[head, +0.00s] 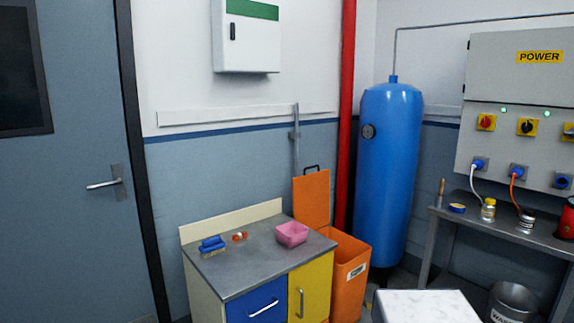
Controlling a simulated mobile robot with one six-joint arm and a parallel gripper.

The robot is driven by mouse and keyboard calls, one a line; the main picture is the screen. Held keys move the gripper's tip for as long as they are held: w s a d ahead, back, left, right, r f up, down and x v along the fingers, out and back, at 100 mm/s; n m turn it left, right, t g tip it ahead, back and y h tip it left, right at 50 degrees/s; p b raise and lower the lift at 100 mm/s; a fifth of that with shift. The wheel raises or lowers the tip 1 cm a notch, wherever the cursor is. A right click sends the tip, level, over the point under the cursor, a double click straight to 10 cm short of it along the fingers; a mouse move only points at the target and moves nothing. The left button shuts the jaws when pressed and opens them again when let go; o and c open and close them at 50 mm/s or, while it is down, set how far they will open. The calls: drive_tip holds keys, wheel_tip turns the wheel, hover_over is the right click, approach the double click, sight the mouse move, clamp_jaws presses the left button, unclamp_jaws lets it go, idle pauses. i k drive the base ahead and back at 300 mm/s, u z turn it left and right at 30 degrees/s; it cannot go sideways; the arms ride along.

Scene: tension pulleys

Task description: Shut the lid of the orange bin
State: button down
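The orange bin (347,278) stands on the floor between the grey-topped cabinet and the blue tank. Its lid (312,200) is open and stands upright at the back, against the wall side, with a dark handle (312,169) at its top edge. The bin's mouth is open, and its inside is partly visible. The cabinet hides the left part of the bin. My gripper is not in view.
The cabinet (240,275) carries a blue brush (213,245), a small orange item (240,236) and a pink tub (292,234). A blue tank (387,170) and red pipe (347,110) stand behind the bin. A white-topped surface (425,307) is in front right, near a metal bucket (512,303).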

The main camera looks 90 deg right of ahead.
sight(310, 191)
drive_tip(key=u, duration=0.55)
drive_tip(key=k, duration=3.05)
drive_tip(key=z, duration=0.75)
